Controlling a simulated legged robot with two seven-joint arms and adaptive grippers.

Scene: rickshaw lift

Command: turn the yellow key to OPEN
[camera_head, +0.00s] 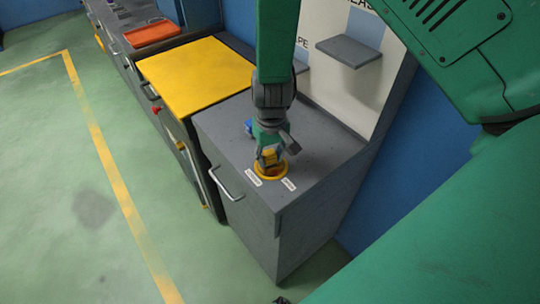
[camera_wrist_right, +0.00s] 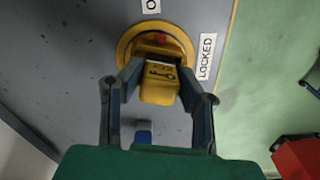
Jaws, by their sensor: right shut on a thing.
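The yellow key (camera_wrist_right: 160,85), a block with a dark key symbol, stands up from a round yellow ring (camera_wrist_right: 127,45) on the grey cabinet top. My right gripper (camera_wrist_right: 158,76) has its two fingers on either side of the key, shut on it. A small red mark (camera_wrist_right: 160,39) shows in the ring, toward a label cut off after "O" (camera_wrist_right: 151,5). The LOCKED label (camera_wrist_right: 206,56) lies right of the ring. In the head view, my right gripper (camera_head: 268,153) comes down onto the key, hiding part of it. My left gripper is not visible.
A small blue piece (camera_head: 249,127) is on the cabinet top (camera_head: 325,155) behind the gripper. A yellow-topped cabinet (camera_head: 195,75) and an orange tray (camera_head: 150,33) stand beyond. A grey shelf (camera_head: 348,51) juts from the wall panel. Open green floor lies left.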

